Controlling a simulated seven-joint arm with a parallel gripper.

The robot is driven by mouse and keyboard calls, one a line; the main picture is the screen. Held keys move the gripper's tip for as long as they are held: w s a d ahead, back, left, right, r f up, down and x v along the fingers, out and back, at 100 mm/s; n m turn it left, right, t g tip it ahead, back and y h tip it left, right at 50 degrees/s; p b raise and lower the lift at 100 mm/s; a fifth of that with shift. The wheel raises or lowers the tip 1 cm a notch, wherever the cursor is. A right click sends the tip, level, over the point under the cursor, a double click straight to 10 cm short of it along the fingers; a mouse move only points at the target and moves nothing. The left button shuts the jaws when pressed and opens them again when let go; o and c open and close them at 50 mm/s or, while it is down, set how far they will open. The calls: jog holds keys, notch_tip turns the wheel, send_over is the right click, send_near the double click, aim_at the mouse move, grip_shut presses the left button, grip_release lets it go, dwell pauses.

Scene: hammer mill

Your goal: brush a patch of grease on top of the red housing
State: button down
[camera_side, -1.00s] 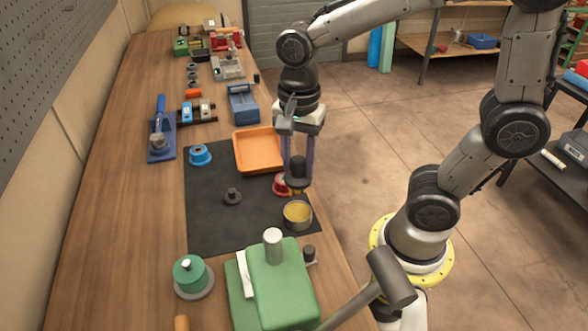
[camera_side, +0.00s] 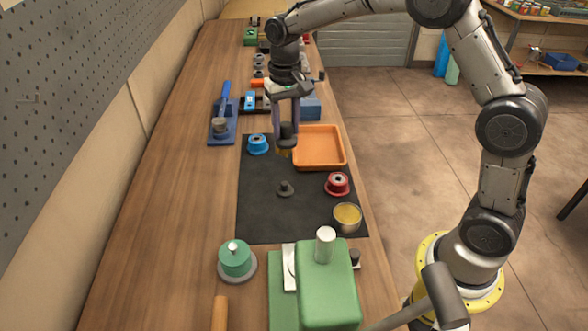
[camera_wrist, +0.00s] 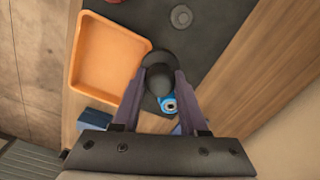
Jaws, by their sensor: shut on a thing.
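The red housing (camera_side: 337,184) stands on the black mat, with a grey ring in its top. I cannot make out grease on it. A bit of red shows at the top edge of the wrist view (camera_wrist: 113,1). My gripper (camera_side: 287,130) is shut on a brush with a thick black handle (camera_wrist: 160,75). Its yellowish bristles (camera_side: 284,153) point down. The brush hangs between the blue housing (camera_side: 258,145) and the orange tray, left of and beyond the red housing. A round tin with yellow grease (camera_side: 347,217) stands at the mat's near right corner.
The orange tray (camera_side: 343,160) is empty. A small dark flanged part (camera_side: 285,189) sits mid-mat (camera_side: 265,220). A green machine (camera_side: 328,285) and a green round part (camera_side: 236,260) stand in front. A blue vise-like tool (camera_side: 221,128) lies left.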

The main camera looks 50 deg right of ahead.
jog(key=shift+r+n, duration=0.1)
jog(key=shift+n, duration=0.6)
jog(key=shift+s+f, duration=0.2)
jog(key=shift+s, duration=0.05)
jog(key=s+d+r, duration=0.2)
jog(key=s+d, duration=0.1)
jog(key=s, duration=0.3)
jog(key=s+d+r, duration=0.2)
jog(key=s+r, duration=0.1)
jog(key=s, duration=0.3)
jog(key=shift+w+f, duration=0.15)
jog(key=shift+f, duration=1.6)
jog(key=shift+w+f, duration=0.1)
jog(key=shift+f, duration=1.65)
jog(key=shift+s+a+f, duration=0.3)
jog(key=shift+a+f, duration=0.05)
jog(key=shift+f, duration=0.2)
jog(key=shift+s+a+f, duration=0.1)
jog(key=shift+s+a, duration=0.95)
jog(key=shift+a, duration=0.1)
jog(key=shift+w+d, duration=1.3)
jog(key=shift+d, duration=0.1)
jog(key=shift+s+a, duration=1.35)
jog(key=shift+a, duration=0.1)
jog(key=shift+m, duration=0.3)
jog(key=shift+w+d, duration=1.4)
jog(key=shift+d, duration=0.2)
notch_tip(320, 180, up, 8)
